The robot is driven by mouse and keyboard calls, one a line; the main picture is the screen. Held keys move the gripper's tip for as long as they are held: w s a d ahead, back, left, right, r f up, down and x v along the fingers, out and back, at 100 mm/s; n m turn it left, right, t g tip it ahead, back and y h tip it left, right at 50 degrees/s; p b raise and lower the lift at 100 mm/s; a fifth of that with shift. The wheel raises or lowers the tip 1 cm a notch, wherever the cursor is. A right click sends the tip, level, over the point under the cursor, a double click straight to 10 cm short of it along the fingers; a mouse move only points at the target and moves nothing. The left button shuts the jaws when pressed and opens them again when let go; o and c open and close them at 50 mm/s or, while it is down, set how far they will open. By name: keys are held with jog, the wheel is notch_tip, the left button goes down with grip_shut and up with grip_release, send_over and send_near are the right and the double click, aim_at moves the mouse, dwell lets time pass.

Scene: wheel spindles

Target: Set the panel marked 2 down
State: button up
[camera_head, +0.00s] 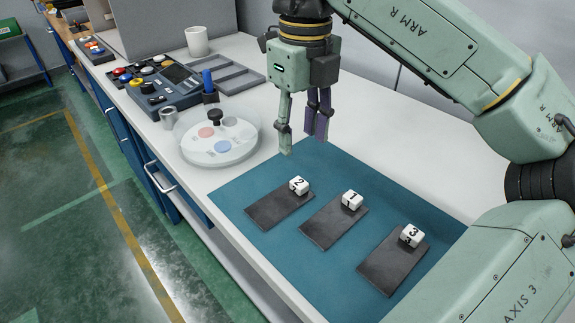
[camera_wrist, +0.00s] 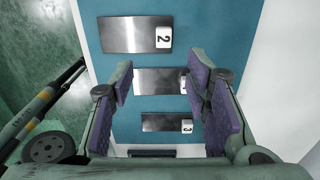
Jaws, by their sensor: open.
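Three dark flat panels lie on a teal mat (camera_head: 328,159) on the white bench, each with a white numbered cube at its far end. The panel marked 2 (camera_head: 276,208) lies flat at the left of the row; it also shows at the top of the wrist view (camera_wrist: 127,35). The panel marked 1 (camera_head: 328,225) is in the middle and the panel marked 3 (camera_head: 385,266) at the right. My gripper (camera_head: 303,145) is open and empty, above the far part of the mat and behind the panels. In the wrist view its fingers partly cover the cube marked 1.
A round white tray (camera_head: 236,152) with coloured discs and a black knob stands left of the mat. A metal cup (camera_head: 168,118), a control box (camera_head: 165,85), a blue-topped item (camera_head: 209,86) and grey trays (camera_head: 240,79) stand behind it. The bench right of the mat is clear.

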send_over(299, 182)
notch_tip(299, 182, down, 5)
jog(key=shift+s+d+f+p, duration=0.1)
jog(key=shift+p, duration=0.25)
jog(key=shift+f+p, duration=1)
jog(key=shift+f, duration=1.75)
jog(key=shift+c, duration=0.3)
grip_shut()
